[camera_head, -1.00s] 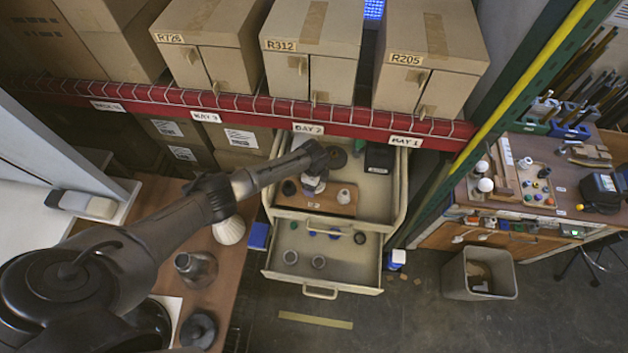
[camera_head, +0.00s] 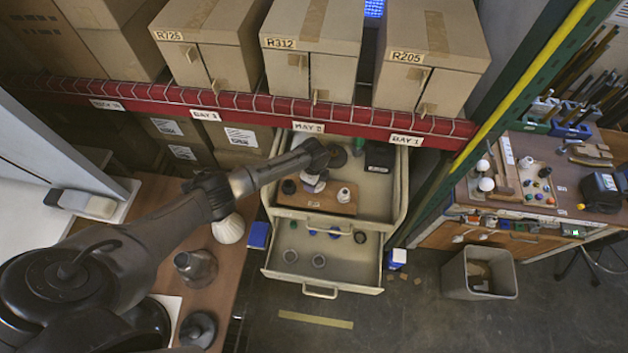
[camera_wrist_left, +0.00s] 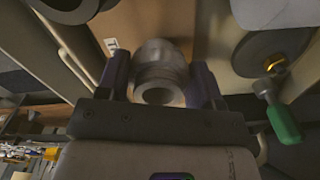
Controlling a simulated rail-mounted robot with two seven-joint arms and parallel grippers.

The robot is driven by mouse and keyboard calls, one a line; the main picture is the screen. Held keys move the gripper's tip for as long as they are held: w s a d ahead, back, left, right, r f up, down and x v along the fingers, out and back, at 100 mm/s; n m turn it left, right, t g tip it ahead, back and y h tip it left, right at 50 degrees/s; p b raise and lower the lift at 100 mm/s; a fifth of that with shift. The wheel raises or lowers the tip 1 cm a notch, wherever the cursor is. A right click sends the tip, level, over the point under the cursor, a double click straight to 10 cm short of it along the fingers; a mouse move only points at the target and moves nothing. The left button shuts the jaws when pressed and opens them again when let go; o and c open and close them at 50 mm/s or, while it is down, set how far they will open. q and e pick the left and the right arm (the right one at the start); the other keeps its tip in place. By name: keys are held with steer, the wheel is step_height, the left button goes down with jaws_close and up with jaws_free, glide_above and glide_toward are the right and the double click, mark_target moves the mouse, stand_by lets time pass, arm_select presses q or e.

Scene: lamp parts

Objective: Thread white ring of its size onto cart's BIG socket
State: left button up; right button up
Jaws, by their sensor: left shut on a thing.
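My left gripper (camera_wrist_left: 160,85) is shut on a pale, ribbed ring (camera_wrist_left: 160,68), with one finger on each side and the dark bore facing the wrist camera. In the head view my left arm reaches over the cart's open upper drawer (camera_head: 375,207), and a white part (camera_head: 313,185) shows just below the gripper. A wooden board (camera_head: 325,205) lies there with a black piece (camera_head: 289,187) at its left and a white-topped piece (camera_head: 344,195) at its right. I cannot tell whether the ring is around a socket or above one. My right gripper is not in view.
The lower drawer (camera_head: 325,288) is open and holds grey rings and small caps. A dark disc (camera_wrist_left: 270,52) and a green-handled tool (camera_wrist_left: 282,120) lie beside the gripper. A red shelf beam (camera_head: 345,122) crosses above the cart. A bin (camera_head: 478,275) stands on the floor at right.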

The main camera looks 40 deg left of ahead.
arm_select(q)
steer(key=m, duration=0.1)
steer(key=m+b, duration=0.1)
steer(key=m, duration=0.1)
steer(key=shift+w+f+m+b, duration=0.15)
steer(key=shift+w+m+b, duration=0.05)
steer(key=shift+m+b, duration=0.45)
steer(key=shift+m, duration=0.65)
steer(key=o, duration=1.4)
steer(key=shift+r+b, duration=0.75)
steer(key=shift+r, duration=6.3)
